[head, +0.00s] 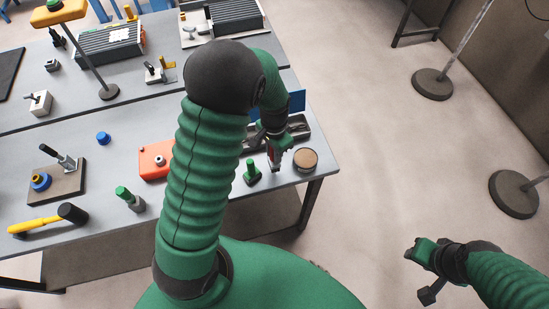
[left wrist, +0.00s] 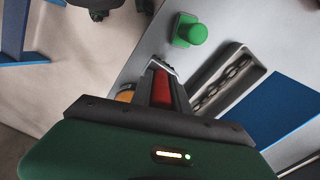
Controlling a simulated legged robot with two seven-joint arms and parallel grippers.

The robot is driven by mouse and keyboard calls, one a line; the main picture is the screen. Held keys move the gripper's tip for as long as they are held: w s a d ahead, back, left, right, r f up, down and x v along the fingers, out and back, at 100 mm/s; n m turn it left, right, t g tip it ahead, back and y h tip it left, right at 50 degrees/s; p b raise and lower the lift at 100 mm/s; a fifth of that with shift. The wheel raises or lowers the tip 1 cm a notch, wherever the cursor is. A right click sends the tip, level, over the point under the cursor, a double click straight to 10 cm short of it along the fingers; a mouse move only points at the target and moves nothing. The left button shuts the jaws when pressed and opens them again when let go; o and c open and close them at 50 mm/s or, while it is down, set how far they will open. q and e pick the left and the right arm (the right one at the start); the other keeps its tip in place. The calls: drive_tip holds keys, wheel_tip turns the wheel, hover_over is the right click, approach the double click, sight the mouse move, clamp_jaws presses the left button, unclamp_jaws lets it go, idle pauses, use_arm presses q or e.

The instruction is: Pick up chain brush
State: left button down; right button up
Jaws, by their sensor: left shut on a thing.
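My left gripper (head: 274,162) is low over the front right corner of the near table. In the left wrist view the left gripper (left wrist: 160,70) is shut on a narrow red piece with a metal end, which I take to be the chain brush (left wrist: 162,90). The gripper body hides most of it, and I cannot tell whether it touches the table. A grey tray (left wrist: 258,72) with a chain (left wrist: 235,70) lies beside the gripper. My right gripper (head: 428,272) is off the table at the lower right; its jaw opening is unclear.
A green-capped item (head: 252,173) and a round brown-topped tin (head: 305,160) stand close to my left gripper. A blue panel (left wrist: 277,108) lies beyond the tray. An orange box (head: 156,160) and a mallet (head: 50,219) are further left.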

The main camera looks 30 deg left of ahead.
use_arm(q)
drive_tip(key=s+d+r+b, duration=0.1)
drive_tip(key=s+d, duration=0.8)
drive_tip(key=d, duration=0.4)
drive_tip(key=shift+d+r+b, duration=0.15)
drive_tip(key=shift+r+b, duration=0.05)
drive_tip(key=shift+b, duration=0.2)
